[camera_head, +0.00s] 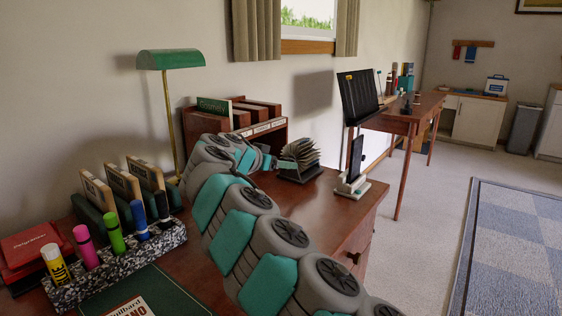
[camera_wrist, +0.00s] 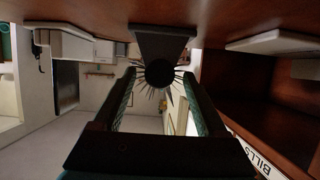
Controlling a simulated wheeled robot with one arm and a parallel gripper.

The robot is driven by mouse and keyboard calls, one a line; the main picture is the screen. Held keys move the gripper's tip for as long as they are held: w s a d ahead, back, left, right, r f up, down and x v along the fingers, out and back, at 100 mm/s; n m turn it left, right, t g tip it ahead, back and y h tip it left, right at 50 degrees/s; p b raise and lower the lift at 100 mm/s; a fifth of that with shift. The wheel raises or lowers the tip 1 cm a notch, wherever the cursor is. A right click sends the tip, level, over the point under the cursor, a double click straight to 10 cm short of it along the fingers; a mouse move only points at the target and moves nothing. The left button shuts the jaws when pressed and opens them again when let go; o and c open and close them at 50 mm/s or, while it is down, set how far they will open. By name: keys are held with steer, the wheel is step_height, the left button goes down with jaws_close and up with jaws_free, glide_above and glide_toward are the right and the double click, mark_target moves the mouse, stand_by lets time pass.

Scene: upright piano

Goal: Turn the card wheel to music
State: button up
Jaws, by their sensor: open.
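The card wheel (camera_head: 300,152) stands on the brown desk, a fan of pale cards on a dark stand. In the wrist view I see the card wheel (camera_wrist: 172,94) end-on, with a dark round knob (camera_wrist: 158,73) at its centre and thin card edges radiating around it. My gripper (camera_head: 281,164) is at the left side of the wheel in the head view. In the wrist view its two fingers (camera_wrist: 159,80) are spread, one on each side of the knob, with visible gaps. I cannot tell how deep the knob lies between them. No card wording is readable.
A wooden shelf unit (camera_head: 265,133) with labelled slots stands behind my arm. A phone on a stand (camera_head: 353,175) is right of the wheel. A green lamp (camera_head: 170,60), a speckled marker holder (camera_head: 130,255) and red boxes (camera_head: 32,250) are at the left. The desk's front right is clear.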

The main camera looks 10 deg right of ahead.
steer(key=shift+w+d, duration=0.1)
steer(key=shift+d, duration=0.05)
steer(key=shift+f, duration=0.1)
jaws_close()
stand_by(0.5)
